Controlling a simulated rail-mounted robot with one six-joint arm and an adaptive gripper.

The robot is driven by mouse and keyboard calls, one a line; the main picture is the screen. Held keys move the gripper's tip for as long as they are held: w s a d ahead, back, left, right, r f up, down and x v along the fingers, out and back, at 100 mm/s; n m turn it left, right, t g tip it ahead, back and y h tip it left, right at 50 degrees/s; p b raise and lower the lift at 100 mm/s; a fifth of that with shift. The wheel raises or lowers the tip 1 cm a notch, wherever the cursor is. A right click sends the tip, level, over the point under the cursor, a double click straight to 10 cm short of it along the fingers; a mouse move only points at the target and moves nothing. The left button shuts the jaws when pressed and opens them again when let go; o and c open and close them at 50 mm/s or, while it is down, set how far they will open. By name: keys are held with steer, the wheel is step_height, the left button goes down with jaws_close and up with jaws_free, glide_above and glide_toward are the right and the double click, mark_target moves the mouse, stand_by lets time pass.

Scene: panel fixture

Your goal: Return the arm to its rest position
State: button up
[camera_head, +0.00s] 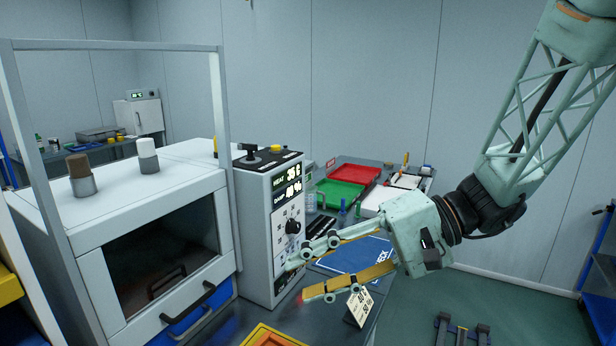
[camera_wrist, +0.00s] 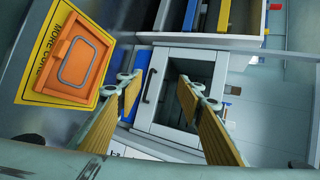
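My gripper (camera_head: 293,280) is in front of the control box, with its two yellow-padded fingers spread apart. In the wrist view my gripper (camera_wrist: 162,88) also shows both fingers apart, with no object held between them. My arm comes down from the upper right in the head view. The control box (camera_head: 262,235) is upright, with lit HEAT and DAMP displays and a dark knob (camera_head: 292,227). The fingertips are near the lower part of its front. I cannot tell whether they touch it.
A white chamber (camera_head: 165,185) with a glass door stands left. A small placard (camera_head: 358,304) stands beside my lower finger. An orange panel on a yellow sheet (camera_wrist: 75,60) lies at left in the wrist view. Red (camera_head: 353,174) and green (camera_head: 338,194) trays sit behind.

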steer(key=s+d+n+h, duration=0.1)
steer(key=s+d+h, duration=0.2)
steer(key=s, duration=0.5)
steer(key=s+d+h, duration=0.3)
steer(key=s, duration=0.4)
steer(key=s+d+r+t+h, duration=0.2)
steer(key=s+d+h, duration=0.1)
steer(key=d, duration=0.4)
steer(key=s+d+r+t+h, duration=0.2)
steer(key=s+d+h, duration=0.1)
steer(key=d, duration=0.4)
steer(key=shift+s+d+r+h, duration=0.25)
steer(key=shift+s+d+h, duration=0.15)
steer(key=shift+h, duration=0.1)
